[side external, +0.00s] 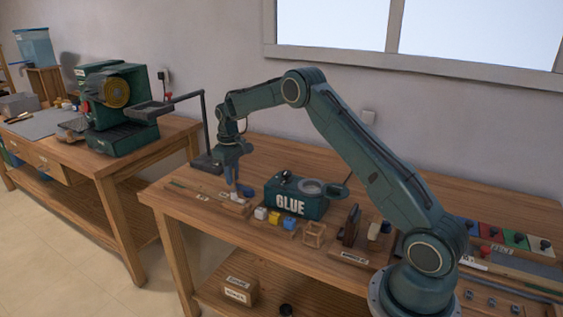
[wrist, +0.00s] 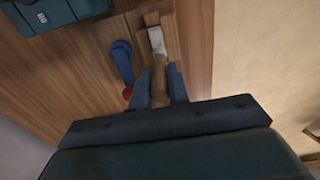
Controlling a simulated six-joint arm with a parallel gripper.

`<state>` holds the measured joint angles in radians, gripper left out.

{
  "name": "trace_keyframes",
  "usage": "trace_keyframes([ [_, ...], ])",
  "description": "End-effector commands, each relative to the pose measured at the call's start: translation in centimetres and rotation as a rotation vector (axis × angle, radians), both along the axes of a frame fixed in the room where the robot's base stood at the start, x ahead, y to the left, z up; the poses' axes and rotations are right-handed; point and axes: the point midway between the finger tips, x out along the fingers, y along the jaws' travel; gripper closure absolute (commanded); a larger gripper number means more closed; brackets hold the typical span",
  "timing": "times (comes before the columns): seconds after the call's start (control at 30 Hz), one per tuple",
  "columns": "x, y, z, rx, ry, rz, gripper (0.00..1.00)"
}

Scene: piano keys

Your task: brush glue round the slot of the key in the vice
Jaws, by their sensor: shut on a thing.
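My gripper (side external: 233,178) is low over the left part of the workbench, left of the glue box. In the wrist view its two blue fingers (wrist: 161,84) are shut on the wooden handle of a brush (wrist: 158,44). The brush has a pale metal ferrule and brown bristles, pointing away from my gripper. A narrow wooden piece (wrist: 170,32), perhaps the key, lies under and beside the brush. I cannot tell whether the bristles touch it. A blue part with a red end (wrist: 122,62), possibly the vice, is just left of the brush. The slot is not visible.
The green glue box (side external: 296,198) stands right of my gripper, with small coloured blocks (side external: 274,217) in front. A thin wooden board (side external: 207,197) lies at the bench's left end. A lamp-like stand (side external: 204,135) rises behind. A second bench (side external: 110,160) holds a green machine.

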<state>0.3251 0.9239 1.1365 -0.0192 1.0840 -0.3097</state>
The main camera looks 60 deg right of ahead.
Motion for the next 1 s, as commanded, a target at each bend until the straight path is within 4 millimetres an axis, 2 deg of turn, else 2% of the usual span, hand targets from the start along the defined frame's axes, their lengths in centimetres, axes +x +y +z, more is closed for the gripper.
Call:
trace_keyframes([
  [0.07, 0.4, 0.0, 0.0, 0.000, -0.001, 0.001, 1.00],
  [0.67, -3.3, 0.0, 0.1, 0.000, 0.001, 0.000, 1.00],
  [0.77, -3.1, 0.0, 1.8, -0.002, -0.005, 0.000, 1.00],
  [1.0, -3.1, 0.0, 3.7, -0.001, -0.002, 0.001, 1.00],
])
